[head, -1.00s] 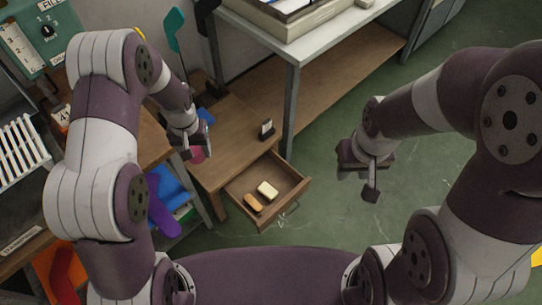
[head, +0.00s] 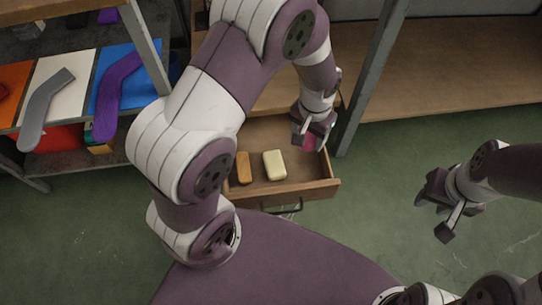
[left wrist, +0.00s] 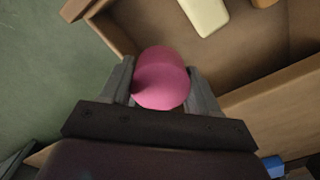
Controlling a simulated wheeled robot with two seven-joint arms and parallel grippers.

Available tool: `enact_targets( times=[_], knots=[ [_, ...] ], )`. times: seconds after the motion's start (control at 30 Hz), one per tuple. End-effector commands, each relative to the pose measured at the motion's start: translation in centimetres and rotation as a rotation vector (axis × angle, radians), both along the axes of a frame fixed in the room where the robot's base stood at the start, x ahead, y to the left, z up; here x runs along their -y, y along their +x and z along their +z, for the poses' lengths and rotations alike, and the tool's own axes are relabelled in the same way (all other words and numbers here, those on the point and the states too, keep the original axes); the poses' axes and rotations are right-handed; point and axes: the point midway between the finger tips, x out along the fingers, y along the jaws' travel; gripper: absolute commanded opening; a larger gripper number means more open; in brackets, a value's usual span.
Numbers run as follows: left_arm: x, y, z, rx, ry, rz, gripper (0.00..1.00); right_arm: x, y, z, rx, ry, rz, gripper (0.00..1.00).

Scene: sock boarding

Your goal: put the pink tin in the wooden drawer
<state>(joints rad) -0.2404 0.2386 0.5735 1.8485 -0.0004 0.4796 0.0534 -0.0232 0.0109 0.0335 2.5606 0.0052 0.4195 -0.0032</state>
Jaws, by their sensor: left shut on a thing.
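The wooden drawer (head: 321,188) is pulled open in the middle of the head view. Its wall also shows in the left wrist view (left wrist: 107,28). My left gripper (head: 311,138) is over the drawer's right part. It is shut on the pink tin (head: 309,143), which is mostly hidden by the fingers there. In the left wrist view the rounded pink tin (left wrist: 162,78) sits between the two fingers, with the drawer interior beyond it. I cannot tell how high the tin is above the drawer floor. My right gripper (head: 446,210) is away to the right over the floor, with no object seen in it.
A cream block (head: 274,165) and an orange-brown bar (head: 244,168) lie in the drawer's left part. The drawer's right part looks clear of objects. A grey table leg (head: 368,80) stands just right of the drawer. Shelves with sock-shaped boards (head: 118,88) are at the left.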

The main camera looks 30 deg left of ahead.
Motion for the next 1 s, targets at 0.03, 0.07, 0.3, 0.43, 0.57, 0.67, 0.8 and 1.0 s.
enact_targets(
  times=[0.03, 0.07, 0.3, 0.43, 0.57, 0.67, 0.8, 1.0],
  knots=[
    [0.1, -0.1, -1.1, 0.001, 0.0, -0.003, 0.29, 0.0, 0.0, -1.1, 0.001, 0.0, 0.0, 0.39],
    [0.1, -0.1, -1.4, 0.001, 0.0, -0.003, 0.29, 0.0, 0.0, -1.4, 0.001, 0.0, 0.0, 0.39],
    [0.1, -0.2, -6.7, -0.001, 0.0, -0.004, 0.29, 0.0, 0.0, -5.0, 0.001, 0.0, 0.0, 0.39],
    [0.1, -0.2, -8.6, 0.0, 0.0, -0.004, 0.29, 0.0, 0.0, -6.3, 0.001, 0.0, 0.0, 0.39],
    [0.1, -0.2, -10.9, 0.001, 0.0, -0.004, 0.29, 0.0, 0.0, -8.0, 0.001, 0.0, 0.0, 0.39],
    [0.1, -0.1, -10.6, 0.002, 0.0, -0.003, 0.29, 0.0, 0.0, -7.6, 0.001, 0.0, 0.0, 0.39],
    [0.1, -0.2, -10.5, 0.001, 0.0, -0.003, 0.29, 0.0, 0.0, -7.5, 0.001, 0.0, 0.0, 0.39],
    [0.1, -0.2, -10.8, 0.0, 0.0, -0.003, 0.71, 0.0, 0.0, -7.5, 0.001, 0.0, 0.0, 0.39]
  ],
)
